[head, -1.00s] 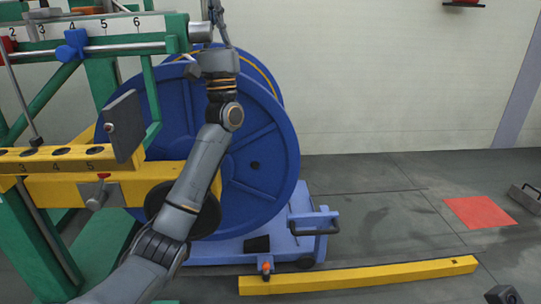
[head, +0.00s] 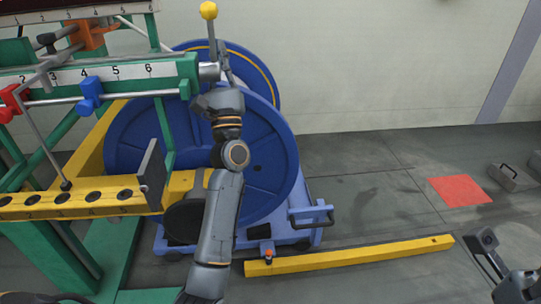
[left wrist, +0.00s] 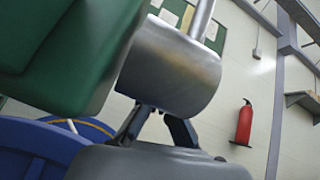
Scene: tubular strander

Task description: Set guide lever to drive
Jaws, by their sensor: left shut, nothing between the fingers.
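The guide lever, as it appears, is a rod topped by a yellow ball knob (head: 209,10). It stands nearly upright from a metal hub (head: 208,72) at the right end of the green numbered beam (head: 165,70). My left gripper (head: 225,60) points up just right of the hub, its narrow fingers shut and empty, below the knob. In the left wrist view the hub (left wrist: 172,68) and lower lever rod (left wrist: 201,18) lie beyond my left fingers (left wrist: 158,122). I cannot tell whether they touch. A dark gripper-like part at the lower right may be my right one.
A big blue reel (head: 265,150) stands behind my left arm. Blue (head: 90,95) and red (head: 12,102) sliders sit on the rail. A yellow floor bar (head: 350,256) lies ahead. A red extinguisher (left wrist: 244,124) hangs on the wall. Floor at right is mostly open.

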